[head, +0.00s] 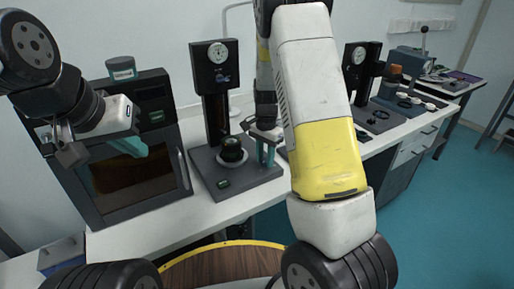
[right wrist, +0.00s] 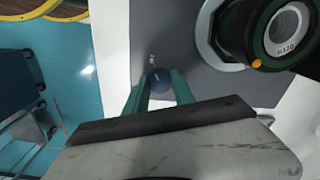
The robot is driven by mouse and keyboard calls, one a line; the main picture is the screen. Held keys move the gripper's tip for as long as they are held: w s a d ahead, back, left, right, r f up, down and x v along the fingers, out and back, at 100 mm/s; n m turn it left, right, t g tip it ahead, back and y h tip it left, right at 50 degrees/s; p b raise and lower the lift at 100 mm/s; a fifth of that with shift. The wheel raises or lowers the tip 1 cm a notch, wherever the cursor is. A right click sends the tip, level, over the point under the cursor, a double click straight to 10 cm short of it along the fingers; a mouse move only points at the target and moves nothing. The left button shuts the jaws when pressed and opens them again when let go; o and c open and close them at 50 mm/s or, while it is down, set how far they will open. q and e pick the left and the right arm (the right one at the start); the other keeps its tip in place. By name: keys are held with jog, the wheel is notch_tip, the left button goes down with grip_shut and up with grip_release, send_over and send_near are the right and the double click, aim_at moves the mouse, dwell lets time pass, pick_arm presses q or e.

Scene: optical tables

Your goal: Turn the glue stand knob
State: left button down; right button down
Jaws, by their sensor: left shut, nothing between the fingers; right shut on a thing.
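The glue stand has a grey base (head: 215,182), a dark column and a round gauge (head: 218,52) on top. My right gripper (head: 267,163) is low over the right side of this base, with its green fingers pointing down. The knob is hidden by the fingers in the head view. My left gripper (head: 140,148) is shut and empty, raised in front of a dark boxy device (head: 140,185).
A dark round container (head: 232,150) with a green band stands on the glue stand's base, close beside my right gripper; its top (right wrist: 288,30) shows in the right wrist view. Another gauge stand (head: 358,54) is further right. The white table's front edge (head: 215,215) is near.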

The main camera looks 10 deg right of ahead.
aim_at(265, 160)
jog(key=c, duration=1.1)
grip_release()
jog(key=shift+o, duration=0.2)
jog(key=shift+r, duration=3.95)
